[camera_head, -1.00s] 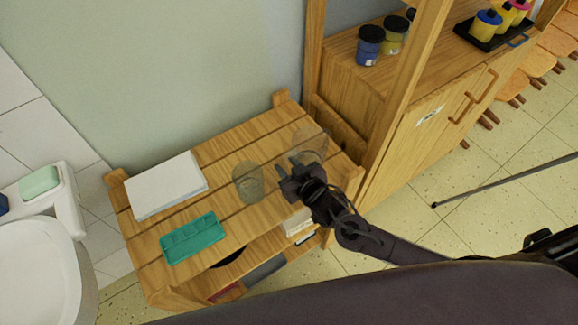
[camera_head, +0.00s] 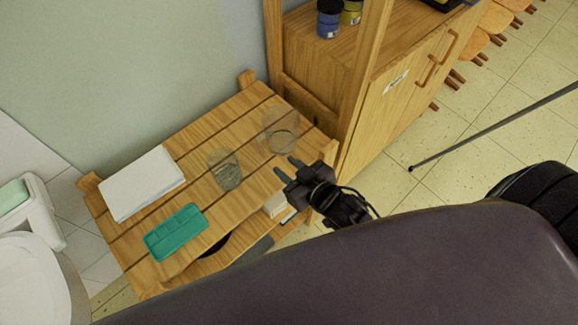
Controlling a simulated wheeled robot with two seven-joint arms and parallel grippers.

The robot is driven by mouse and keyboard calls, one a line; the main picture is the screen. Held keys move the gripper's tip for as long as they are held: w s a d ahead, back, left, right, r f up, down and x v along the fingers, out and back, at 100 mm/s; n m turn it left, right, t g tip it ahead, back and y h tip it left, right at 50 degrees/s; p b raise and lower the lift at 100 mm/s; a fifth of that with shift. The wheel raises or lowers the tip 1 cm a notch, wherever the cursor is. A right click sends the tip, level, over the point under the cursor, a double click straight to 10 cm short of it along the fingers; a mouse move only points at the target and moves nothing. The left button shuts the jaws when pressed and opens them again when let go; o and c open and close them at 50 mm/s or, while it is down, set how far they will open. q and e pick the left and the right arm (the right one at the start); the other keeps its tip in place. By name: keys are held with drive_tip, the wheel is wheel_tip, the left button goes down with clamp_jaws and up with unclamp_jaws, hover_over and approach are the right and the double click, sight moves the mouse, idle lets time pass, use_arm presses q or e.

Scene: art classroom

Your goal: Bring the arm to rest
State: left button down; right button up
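My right gripper (camera_head: 286,171) is above the front right edge of the slatted wooden table (camera_head: 203,136). Its two fingers are spread apart with nothing between them, and they point to the upper left. Two clear glasses stand upright on the table beyond the fingers: one glass (camera_head: 225,170) near the middle and another glass (camera_head: 281,134) at the back right. The gripper appears apart from both. My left gripper is not in view.
A white paper stack (camera_head: 141,183) and a teal tray (camera_head: 175,232) lie on the table's left part. A wooden cabinet (camera_head: 385,95) with paint jars (camera_head: 329,20) stands at the right. A white sink (camera_head: 38,282) is at the left. A thin dark pole (camera_head: 490,127) crosses the floor at right.

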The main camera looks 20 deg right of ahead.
drive_tip(key=shift+w, duration=0.1)
idle(0.4)
drive_tip(key=s+d+r+m+g+h, duration=0.2)
drive_tip(key=s+d+r+g+h, duration=0.25)
drive_tip(key=s+g, duration=0.45)
wheel_tip(320, 180, down, 31)
drive_tip(key=s+g, duration=0.1)
drive_tip(key=g, duration=0.1)
drive_tip(key=s+d+f, duration=0.2)
drive_tip(key=s+f, duration=0.6)
drive_tip(key=s, duration=0.1)
drive_tip(key=s+d+f+g, duration=0.1)
drive_tip(key=s+d+f, duration=0.1)
drive_tip(key=s+f, duration=0.6)
drive_tip(key=shift+s+f, duration=0.35)
drive_tip(key=shift+s, duration=0.7)
drive_tip(key=shift+d+y, duration=0.1)
drive_tip(key=shift+y, duration=0.15)
